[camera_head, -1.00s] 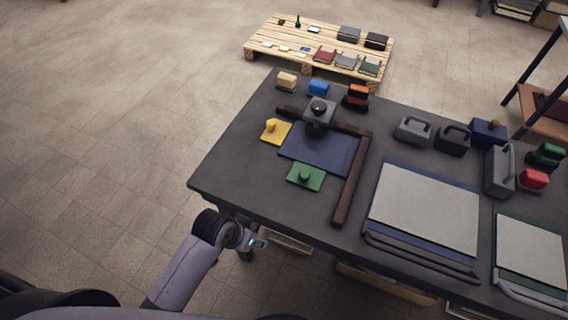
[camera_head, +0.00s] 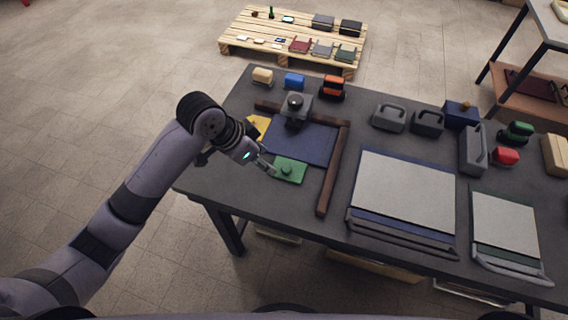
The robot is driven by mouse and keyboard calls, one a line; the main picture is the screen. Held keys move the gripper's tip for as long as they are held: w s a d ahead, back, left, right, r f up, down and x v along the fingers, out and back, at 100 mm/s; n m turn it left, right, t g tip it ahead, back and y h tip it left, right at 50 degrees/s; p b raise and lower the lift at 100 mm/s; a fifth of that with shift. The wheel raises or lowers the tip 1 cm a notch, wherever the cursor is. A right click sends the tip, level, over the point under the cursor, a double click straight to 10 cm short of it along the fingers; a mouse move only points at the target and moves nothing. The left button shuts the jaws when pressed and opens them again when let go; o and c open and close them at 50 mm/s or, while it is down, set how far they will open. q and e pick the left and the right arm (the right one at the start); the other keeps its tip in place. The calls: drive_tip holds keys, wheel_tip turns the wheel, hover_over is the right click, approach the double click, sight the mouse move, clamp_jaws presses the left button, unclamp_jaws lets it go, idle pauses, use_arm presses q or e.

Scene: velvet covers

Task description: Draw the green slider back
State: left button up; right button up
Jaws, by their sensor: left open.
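The green slider (camera_head: 290,171) is a flat green plate with a round knob on top. It lies on the dark table at the near edge of the blue panel (camera_head: 305,146), left of the brown bar. My left gripper (camera_head: 268,166) is open at the left side of the green slider, close to its left edge. Whether the fingers touch the slider cannot be told. My left wrist partly covers the yellow slider (camera_head: 262,122). My right gripper is not in view.
A brown L-shaped frame (camera_head: 333,172) borders the blue panel, with a grey knobbed block (camera_head: 297,105) at its top. Large grey boards (camera_head: 405,190) lie to the right. Small coloured blocks line the far edge. The table's near-left corner is clear.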

use_arm(q)
drive_tip(key=m, duration=0.2)
approach(286, 168)
drive_tip(key=shift+g+y, duration=0.3)
drive_tip(key=x, duration=0.3)
drive_tip(key=p+x, duration=0.1)
drive_tip(key=x, duration=0.1)
drive_tip(key=p+x, duration=0.1)
drive_tip(key=x, duration=0.2)
drive_tip(key=shift+w+d+f, duration=0.15)
drive_tip(key=shift+w+d, duration=0.15)
drive_tip(key=shift+d, duration=0.05)
drive_tip(key=shift+c, duration=0.6)
clamp_jaws()
